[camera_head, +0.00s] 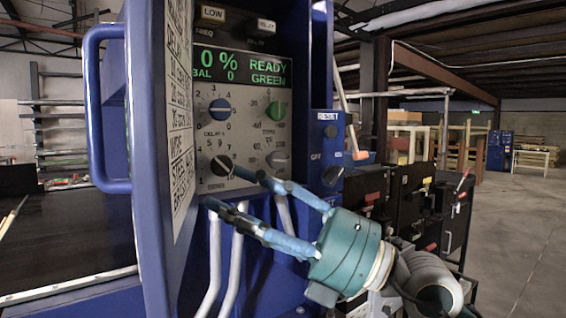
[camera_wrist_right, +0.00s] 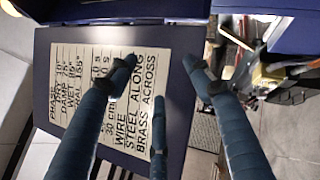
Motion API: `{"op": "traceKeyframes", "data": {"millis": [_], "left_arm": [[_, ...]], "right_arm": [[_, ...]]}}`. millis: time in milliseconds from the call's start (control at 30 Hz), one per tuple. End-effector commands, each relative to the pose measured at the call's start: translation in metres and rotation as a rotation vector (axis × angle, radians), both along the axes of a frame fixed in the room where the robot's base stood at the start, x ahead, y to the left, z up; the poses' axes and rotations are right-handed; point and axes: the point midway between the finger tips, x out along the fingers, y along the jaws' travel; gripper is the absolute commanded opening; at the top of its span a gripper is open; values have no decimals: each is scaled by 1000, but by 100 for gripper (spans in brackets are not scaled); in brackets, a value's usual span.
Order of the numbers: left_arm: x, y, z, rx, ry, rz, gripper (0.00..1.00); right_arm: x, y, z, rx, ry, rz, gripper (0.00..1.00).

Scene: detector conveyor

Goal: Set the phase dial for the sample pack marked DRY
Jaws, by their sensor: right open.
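The blue detector cabinet's grey control panel (camera_head: 240,110) faces me in the head view. The small dial labels are hard to read. My right gripper (camera_head: 221,188) is open, its fingers reaching towards the black dial; I cannot tell whether a fingertip touches it. In the right wrist view the open fingers (camera_wrist_right: 159,62) lie over a white card (camera_wrist_right: 85,75) headed PHASE, with a DRY row whose number is unclear. No DRY-marked pack is identifiable.
The display (camera_head: 240,68) reads 0 %, READY, BAL 0, GREEN. A RESET/OFF box (camera_head: 322,155) sits right of the panel. A blue handle (camera_head: 97,110) is on the left, above a dark conveyor belt (camera_head: 70,235). Pale pipes (camera_head: 214,260) run below the panel.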

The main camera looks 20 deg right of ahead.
Motion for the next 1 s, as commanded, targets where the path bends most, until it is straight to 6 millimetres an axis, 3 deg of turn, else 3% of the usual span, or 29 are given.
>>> {"op": "traceKeyframes", "data": {"millis": [100, 200, 300, 400, 567, 1000], "left_arm": [[0, 0, 0, 0, 0, 0, 40], [0, 0, 0, 1, 0, 0, 40], [0, 0, 0, 1, 0, 0, 40], [0, 0, 0, 0, 0, -1, 40], [0, 0, 7, 0, 0, -1, 40], [1, 0, 44, 0, -1, -2, 40]], "right_arm": [[37, -35, 3, -233, 23, -228, 51], [61, -82, 11, -329, 78, -426, 51], [72, -124, 21, -361, 124, -577, 51], [77, -149, 27, -368, 156, -663, 51], [87, -154, 31, -369, 172, -692, 51], [160, -127, 32, -369, 171, -688, 51]]}}
